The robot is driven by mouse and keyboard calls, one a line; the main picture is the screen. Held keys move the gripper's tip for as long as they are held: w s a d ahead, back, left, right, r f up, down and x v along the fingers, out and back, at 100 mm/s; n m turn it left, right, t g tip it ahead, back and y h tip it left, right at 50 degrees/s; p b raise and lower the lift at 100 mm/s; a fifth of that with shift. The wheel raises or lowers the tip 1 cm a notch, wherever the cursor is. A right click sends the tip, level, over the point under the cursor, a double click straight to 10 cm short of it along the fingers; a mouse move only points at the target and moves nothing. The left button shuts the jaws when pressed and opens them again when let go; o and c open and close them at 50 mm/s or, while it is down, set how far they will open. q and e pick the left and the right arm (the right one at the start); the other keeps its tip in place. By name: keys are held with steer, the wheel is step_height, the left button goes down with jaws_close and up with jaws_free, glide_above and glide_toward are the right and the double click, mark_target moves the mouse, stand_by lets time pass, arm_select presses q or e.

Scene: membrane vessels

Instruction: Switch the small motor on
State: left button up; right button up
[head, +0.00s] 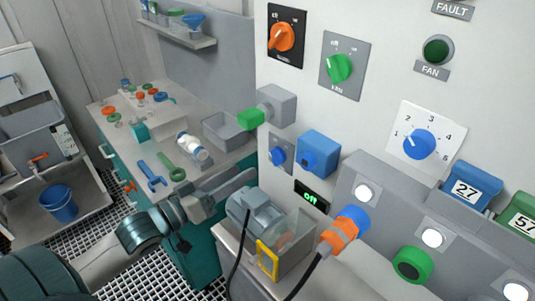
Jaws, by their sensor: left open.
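A small grey motor-like unit (258,212) sits on the bench at the lower middle, at a clear box with a yellow frame (268,260). A black display (311,197) on the wall behind it shows green letters that look like "Off". Which control belongs to the motor I cannot tell. My left gripper (247,177) is open, left of and above the grey unit, below the blue knob and apart from it. My right gripper is not in view.
An orange rotary switch (284,38), a green one (341,68) and a blue numbered dial (419,144) are higher on the wall. A green-ended grey fixture (252,118) juts out. An orange-and-blue plug (345,230) with a black cable stands right of the motor. Tools lie on the left bench.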

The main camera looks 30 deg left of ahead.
mark_target(271, 155)
arm_select(q)
steer(key=p+x, duration=0.2)
steer(key=x, duration=0.6)
steer(key=shift+w+r, duration=0.1)
steer(key=shift+w, duration=0.05)
steer(key=shift+p+x, duration=0.35)
steer(key=shift+x, duration=0.55)
steer(key=shift+d, duration=0.1)
steer(key=c, duration=1)
steer(key=shift+c, duration=0.2)
